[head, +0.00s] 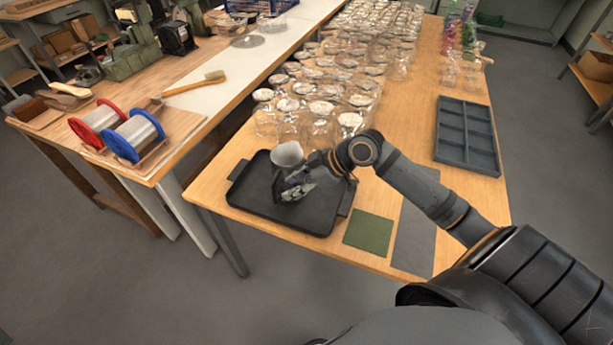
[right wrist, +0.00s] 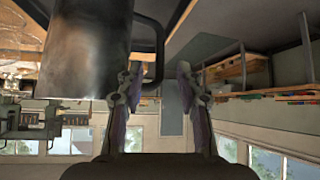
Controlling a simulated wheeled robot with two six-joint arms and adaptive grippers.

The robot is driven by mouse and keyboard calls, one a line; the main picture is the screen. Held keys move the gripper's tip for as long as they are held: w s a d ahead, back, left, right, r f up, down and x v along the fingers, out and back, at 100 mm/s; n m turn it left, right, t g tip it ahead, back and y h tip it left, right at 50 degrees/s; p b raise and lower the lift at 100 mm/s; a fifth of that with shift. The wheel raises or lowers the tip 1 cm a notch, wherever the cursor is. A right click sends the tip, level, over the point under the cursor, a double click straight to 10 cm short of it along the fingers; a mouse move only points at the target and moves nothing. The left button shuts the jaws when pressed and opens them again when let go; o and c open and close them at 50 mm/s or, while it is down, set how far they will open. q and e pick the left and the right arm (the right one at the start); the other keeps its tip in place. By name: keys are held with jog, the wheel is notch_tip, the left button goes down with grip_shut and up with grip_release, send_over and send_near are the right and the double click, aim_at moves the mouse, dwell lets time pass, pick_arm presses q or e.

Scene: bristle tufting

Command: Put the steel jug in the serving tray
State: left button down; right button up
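The steel jug (head: 287,155), a grey metal vessel, appears upright within the back part of the black serving tray (head: 318,222). Its base is hidden behind my gripper in the head view and cut off in the right wrist view, so contact with the tray cannot be seen. My right gripper (head: 293,186) is over the tray, close beside the jug. In the right wrist view, the jug (right wrist: 88,50) fills the upper left. Its dark handle (right wrist: 158,50) reaches into the gap between the spread fingers of the right gripper (right wrist: 158,85). My left gripper is not in view.
Many clear glass jars (head: 320,107) crowd the table behind the tray. A green mat (head: 369,233) and a grey mat (head: 415,235) lie right of the tray. A dark compartment tray (head: 467,137) lies farther right. Wire spools (head: 135,137) stand on the left bench.

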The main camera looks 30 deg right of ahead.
jog(key=p+v, duration=0.3)
jog(key=v, duration=0.2)
jog(key=shift+r, duration=0.15)
dwell(0.5)
